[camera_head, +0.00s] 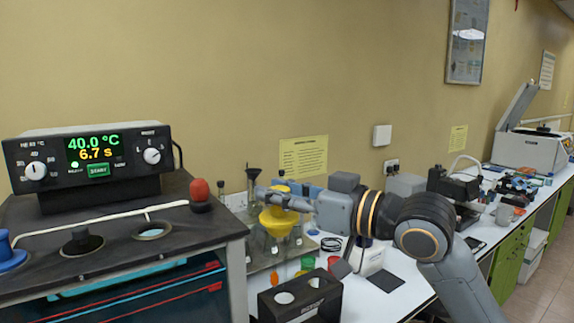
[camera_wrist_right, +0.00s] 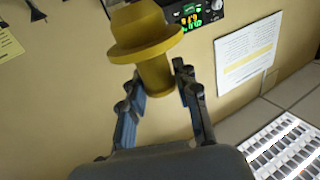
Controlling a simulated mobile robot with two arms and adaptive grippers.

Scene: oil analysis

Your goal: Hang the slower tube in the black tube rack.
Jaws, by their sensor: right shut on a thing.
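My right gripper (camera_head: 272,198) reaches in from the right and is shut on a yellow flanged piece (camera_head: 277,222), in the air above the bench. In the right wrist view the yellow piece (camera_wrist_right: 145,35) has a wide rim and a narrower stem between the fingers (camera_wrist_right: 158,80). I cannot make out a glass tube on it. The black tube rack (camera_head: 322,303) stands on the bench below, with two round openings showing empty in its top. My left gripper is not in view.
Small coloured items and a grey box (camera_head: 405,185) stand on the white bench.

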